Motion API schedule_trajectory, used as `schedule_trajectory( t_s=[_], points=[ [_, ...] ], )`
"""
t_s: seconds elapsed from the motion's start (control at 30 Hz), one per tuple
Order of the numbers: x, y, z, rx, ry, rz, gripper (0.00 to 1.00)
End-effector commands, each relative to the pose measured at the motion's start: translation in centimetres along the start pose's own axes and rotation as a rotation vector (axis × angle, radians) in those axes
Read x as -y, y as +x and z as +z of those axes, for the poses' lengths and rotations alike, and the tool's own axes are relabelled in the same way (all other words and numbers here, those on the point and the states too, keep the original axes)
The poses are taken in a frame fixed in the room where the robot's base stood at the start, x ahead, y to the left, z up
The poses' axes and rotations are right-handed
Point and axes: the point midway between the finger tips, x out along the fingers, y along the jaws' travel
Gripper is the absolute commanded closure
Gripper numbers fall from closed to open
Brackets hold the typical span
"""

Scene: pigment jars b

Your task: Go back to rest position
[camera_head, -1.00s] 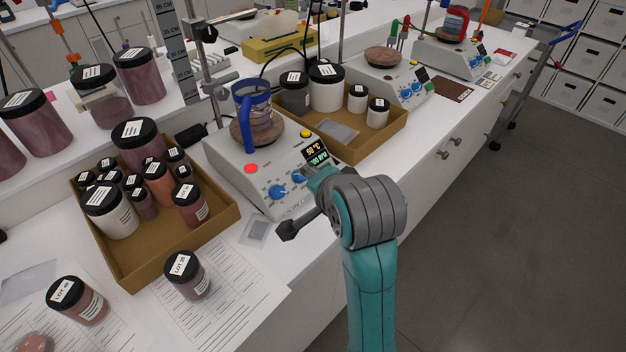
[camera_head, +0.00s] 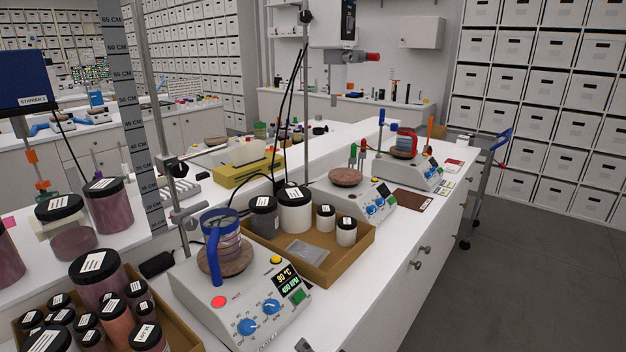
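Only a small dark tip, which looks like part of my gripper (camera_head: 303,346), shows at the bottom edge, beside the front right corner of the nearest hotplate stirrer (camera_head: 205,293). The rest of my gripper and arm is out of the picture, so its opening cannot be seen. The stirrer has a lit red button, blue knobs and a display that seems to read 90 °C and 400 RPM. A glass vessel with a blue handle (camera_head: 224,243) stands on its round plate.
A cardboard tray (camera_head: 345,255) holds dark-lidded and white jars behind the stirrer. Another tray (camera_head: 183,335) of pigment jars is at lower left. Two more stirrers (camera_head: 369,205) (camera_head: 425,172) stand farther along the bench. Open floor (camera_head: 540,260) lies to the right; a cart (camera_head: 484,195) stands beyond.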

Motion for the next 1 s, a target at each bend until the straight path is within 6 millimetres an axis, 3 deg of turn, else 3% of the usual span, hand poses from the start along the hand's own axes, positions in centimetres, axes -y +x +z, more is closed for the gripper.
schedule_trajectory(
  t_s=[0.1, 0.47, 0.7, 1.0],
  points=[
    [-4.0, -0.1, 1.3, -0.028, -0.048, 0.003, 0.44],
    [-14.1, -2.9, 5.1, -0.126, -0.209, 0.003, 0.44],
    [-19.5, -6.8, 7.7, -0.193, -0.321, 0.016, 0.44],
    [-24.4, -13.4, 10.8, -0.276, -0.463, 0.045, 0.44]
  ],
)
